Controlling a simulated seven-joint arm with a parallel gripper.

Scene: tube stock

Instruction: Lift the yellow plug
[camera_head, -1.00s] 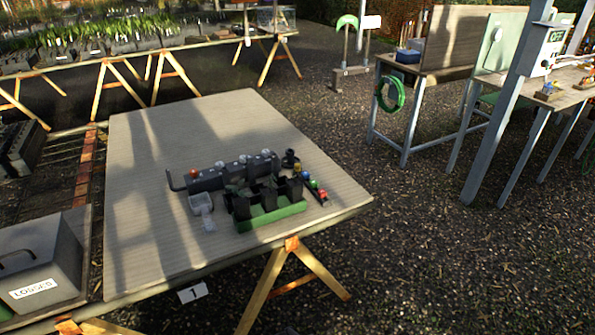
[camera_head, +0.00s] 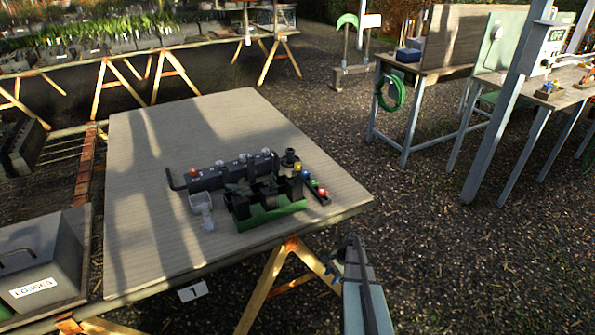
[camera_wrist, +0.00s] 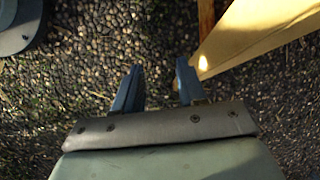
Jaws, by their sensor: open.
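The yellow plug (camera_head: 298,168) is a small bright spot at the far end of a dark strip (camera_head: 327,201) on the table. Blue, green and red plugs sit in line along the same strip. My gripper (camera_head: 334,268) is low at the table's near side, off its front edge and well apart from the plug. In the wrist view my gripper (camera_wrist: 157,80) has its two blue fingers apart with nothing between them. The yellow plug is not in the wrist view.
A dark tube rack with a green base (camera_head: 272,213) stands left of the strip. A black manifold (camera_head: 207,180) lies behind it. A white scoop-like tray (camera_head: 201,201) is at left. A trestle leg (camera_wrist: 255,30) is close by my gripper. The table's rear is bare.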

